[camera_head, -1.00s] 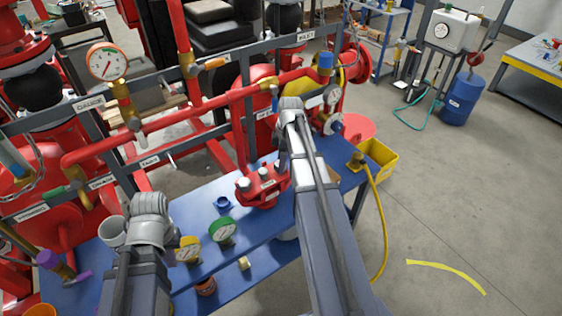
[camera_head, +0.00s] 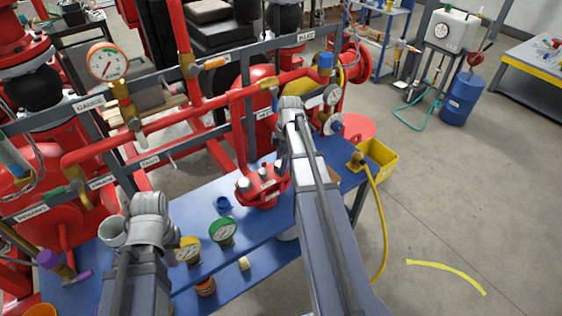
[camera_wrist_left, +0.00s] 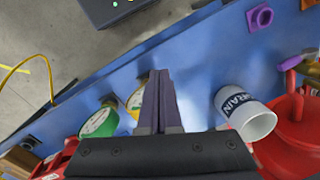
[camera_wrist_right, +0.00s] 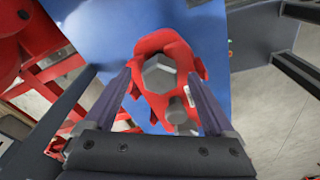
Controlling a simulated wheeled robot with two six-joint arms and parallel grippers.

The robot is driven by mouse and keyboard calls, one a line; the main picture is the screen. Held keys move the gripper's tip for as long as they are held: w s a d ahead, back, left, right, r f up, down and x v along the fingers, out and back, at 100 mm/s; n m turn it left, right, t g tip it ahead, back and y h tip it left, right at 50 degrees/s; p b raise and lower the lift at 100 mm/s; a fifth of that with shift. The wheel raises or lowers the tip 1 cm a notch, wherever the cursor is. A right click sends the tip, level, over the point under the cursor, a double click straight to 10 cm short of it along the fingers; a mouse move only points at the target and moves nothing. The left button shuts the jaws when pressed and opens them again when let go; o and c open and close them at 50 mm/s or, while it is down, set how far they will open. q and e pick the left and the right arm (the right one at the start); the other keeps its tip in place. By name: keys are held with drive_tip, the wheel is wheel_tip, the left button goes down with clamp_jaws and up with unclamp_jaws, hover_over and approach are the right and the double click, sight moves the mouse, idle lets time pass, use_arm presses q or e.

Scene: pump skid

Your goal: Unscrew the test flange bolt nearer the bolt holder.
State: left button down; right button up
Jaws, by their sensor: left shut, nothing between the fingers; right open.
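The red test flange (camera_head: 262,200) stands on the blue bench with grey bolts on it. In the right wrist view the flange (camera_wrist_right: 177,45) lies below my right gripper (camera_wrist_right: 160,78), which is open with a finger on either side. A large grey hex bolt head (camera_wrist_right: 158,74) shows between the fingers, and a smaller bolt (camera_wrist_right: 178,112) sits closer to the palm. I cannot tell whether the fingers touch. My left gripper (camera_wrist_left: 159,74) is shut and empty above the bench. A small blue ring-like part (camera_head: 222,204) sits left of the flange; I cannot tell whether it is the bolt holder.
A green gauge (camera_head: 223,230) and a yellow gauge (camera_head: 188,250) lie between my arms on the bench. A white DRAIN cup (camera_wrist_left: 246,113) is beside my left gripper. Red pipes (camera_head: 200,110) run behind. A yellow bin (camera_head: 381,160) stands at the bench's right end.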

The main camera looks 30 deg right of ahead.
drive_tip(key=shift+s+d+r+p, duration=0.1)
drive_tip(key=shift+d+r+p, duration=0.05)
drive_tip(key=shift+r+p, duration=1.15)
drive_tip(key=shift+s+d+r+p, duration=0.1)
drive_tip(key=shift+d+r+p, duration=0.05)
drive_tip(key=shift+r+p, duration=1.15)
drive_tip(key=shift+d+r+p, duration=0.15)
drive_tip(key=shift+r+p, duration=1.1)
drive_tip(key=shift+r, duration=0.05)
drive_tip(key=shift+f, duration=0.1)
